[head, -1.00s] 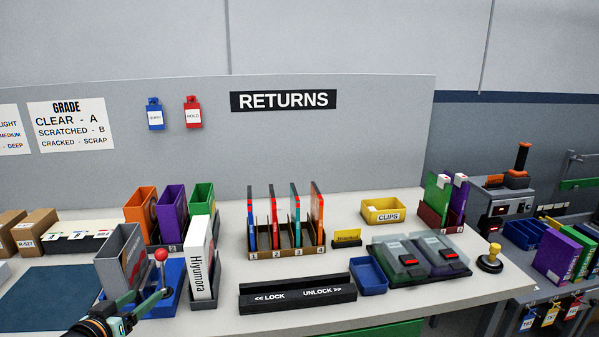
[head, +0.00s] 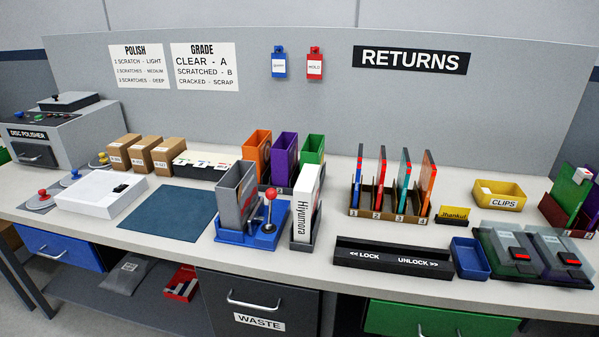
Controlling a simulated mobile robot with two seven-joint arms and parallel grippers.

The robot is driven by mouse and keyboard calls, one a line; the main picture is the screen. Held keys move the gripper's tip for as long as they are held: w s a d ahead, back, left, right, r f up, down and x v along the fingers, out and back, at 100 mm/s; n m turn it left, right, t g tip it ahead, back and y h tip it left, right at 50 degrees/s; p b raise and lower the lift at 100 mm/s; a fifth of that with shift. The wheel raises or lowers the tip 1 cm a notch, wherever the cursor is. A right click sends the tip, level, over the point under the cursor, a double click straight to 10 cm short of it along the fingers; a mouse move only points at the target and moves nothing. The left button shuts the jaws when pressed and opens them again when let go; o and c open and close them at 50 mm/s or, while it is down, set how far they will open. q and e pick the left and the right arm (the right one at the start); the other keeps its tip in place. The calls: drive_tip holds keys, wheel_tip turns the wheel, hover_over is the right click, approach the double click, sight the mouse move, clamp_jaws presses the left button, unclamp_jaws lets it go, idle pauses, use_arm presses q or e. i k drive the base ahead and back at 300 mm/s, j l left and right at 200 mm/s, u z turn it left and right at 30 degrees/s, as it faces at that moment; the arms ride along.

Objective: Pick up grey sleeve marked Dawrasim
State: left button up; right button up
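A grey, open-topped sleeve (head: 234,201) with a dark and red mark on its face stands upright in a blue lever stand (head: 268,237), just left of the red-knobbed lever (head: 270,194). No name can be read on it. A second flat grey packet (head: 122,285) with small pale print lies on the shelf under the table; its print is too small to read. Neither of my grippers is in view.
A white Hiyumora case (head: 305,200) stands close right of the lever stand. Orange (head: 256,152), purple and green sleeves stand behind. A dark blue mat (head: 161,212) lies bare to the left. A black lock/unlock bar (head: 393,258) lies along the front edge.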

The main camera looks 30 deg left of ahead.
sight(237, 193)
drive_tip(key=u, duration=1.8)
drive_tip(key=i, duration=0.05)
